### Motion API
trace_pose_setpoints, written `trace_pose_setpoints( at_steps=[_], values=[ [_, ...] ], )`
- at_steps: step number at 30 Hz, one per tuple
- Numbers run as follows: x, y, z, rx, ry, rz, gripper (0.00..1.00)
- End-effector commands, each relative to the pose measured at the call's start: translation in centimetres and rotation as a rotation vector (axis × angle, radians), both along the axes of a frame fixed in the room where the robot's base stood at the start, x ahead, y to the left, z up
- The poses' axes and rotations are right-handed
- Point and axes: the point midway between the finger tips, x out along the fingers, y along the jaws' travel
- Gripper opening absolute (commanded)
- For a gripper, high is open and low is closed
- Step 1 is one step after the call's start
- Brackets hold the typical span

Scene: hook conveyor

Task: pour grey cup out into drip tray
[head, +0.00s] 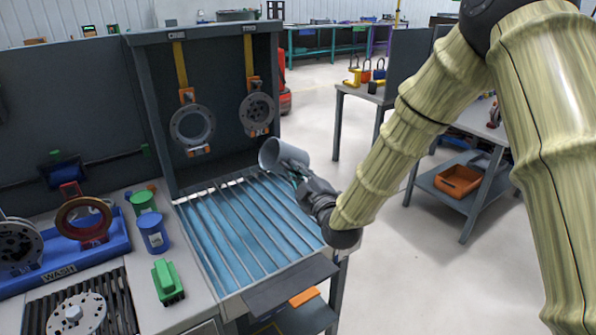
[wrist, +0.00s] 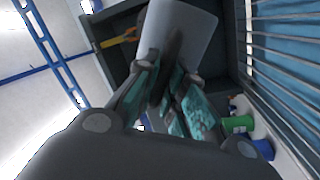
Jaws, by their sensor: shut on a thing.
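The grey cup (head: 285,153) is held above the far right part of the drip tray (head: 250,234), a blue bed under metal slats. The cup lies tipped on its side, its mouth facing left in the head view. My gripper (head: 298,173) is shut on the cup's side. In the wrist view the cup (wrist: 186,30) is between the teal-padded fingers of my gripper (wrist: 170,80). The inside of the cup looks grey; I cannot tell whether anything is in it. No stream or spill shows on the slats.
Two round metal parts (head: 192,125) (head: 257,110) hang from yellow straps behind the tray. Left of it stand a blue canister (head: 152,231), a green canister (head: 142,201) and a green block (head: 167,282). A blue wash bin (head: 65,253) is farther left. Open floor lies to the right.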

Motion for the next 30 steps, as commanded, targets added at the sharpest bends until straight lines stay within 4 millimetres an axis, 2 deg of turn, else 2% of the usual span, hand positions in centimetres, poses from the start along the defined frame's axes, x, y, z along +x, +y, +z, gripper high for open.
trace_pose_setpoints(
  at_steps=[24, 30],
  values=[
    [1.7, -2.7, 3.0, 0.456, 0.295, -0.003, 0.00],
    [2.5, -3.8, 3.1, 0.623, 0.405, -0.001, 0.00]
  ],
)
